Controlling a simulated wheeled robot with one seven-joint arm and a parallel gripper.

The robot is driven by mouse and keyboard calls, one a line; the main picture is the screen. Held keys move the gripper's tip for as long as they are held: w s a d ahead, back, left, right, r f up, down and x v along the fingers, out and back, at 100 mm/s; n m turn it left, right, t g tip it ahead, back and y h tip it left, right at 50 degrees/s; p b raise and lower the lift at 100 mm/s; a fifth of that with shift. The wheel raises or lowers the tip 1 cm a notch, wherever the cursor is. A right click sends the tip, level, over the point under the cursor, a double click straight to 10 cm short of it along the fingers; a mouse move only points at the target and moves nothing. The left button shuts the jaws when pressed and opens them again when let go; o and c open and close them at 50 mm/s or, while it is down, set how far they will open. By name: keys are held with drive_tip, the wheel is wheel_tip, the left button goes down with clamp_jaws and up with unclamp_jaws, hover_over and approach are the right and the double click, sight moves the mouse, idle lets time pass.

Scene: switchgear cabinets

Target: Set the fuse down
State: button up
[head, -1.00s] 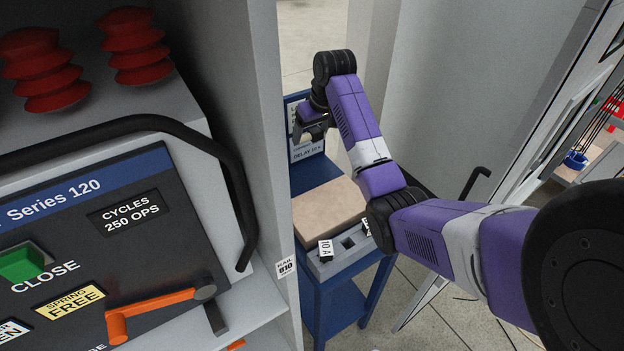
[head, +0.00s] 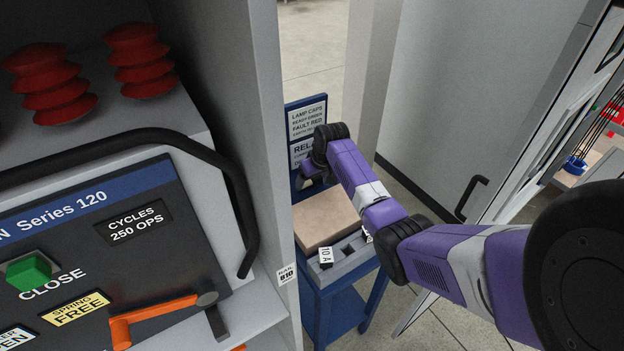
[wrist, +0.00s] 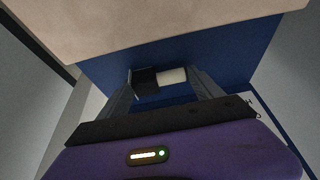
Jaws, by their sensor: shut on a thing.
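The fuse (wrist: 172,75), a small piece with a white body and a dark end, is between the fingers of my gripper (wrist: 163,82) in the wrist view. My gripper is shut on it. Beyond it in the wrist view lies a blue surface (wrist: 225,55) of the cart, with a beige pad (wrist: 150,22) across the top. In the head view my gripper (head: 312,178) is small and partly hidden by my own arm, above the back of the blue cart (head: 335,290), behind the beige pad (head: 328,218). The fuse cannot be made out there.
A grey holder (head: 345,258) with a "10 A" label (head: 326,257) sits at the cart's front. A sign (head: 307,120) stands at its back. The cabinet wall (head: 265,130) is close on the left; a grey door (head: 440,100) with a black handle (head: 472,198) stands right.

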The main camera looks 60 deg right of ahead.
drive_tip(key=shift+f, duration=0.15)
drive_tip(key=o, duration=1.5)
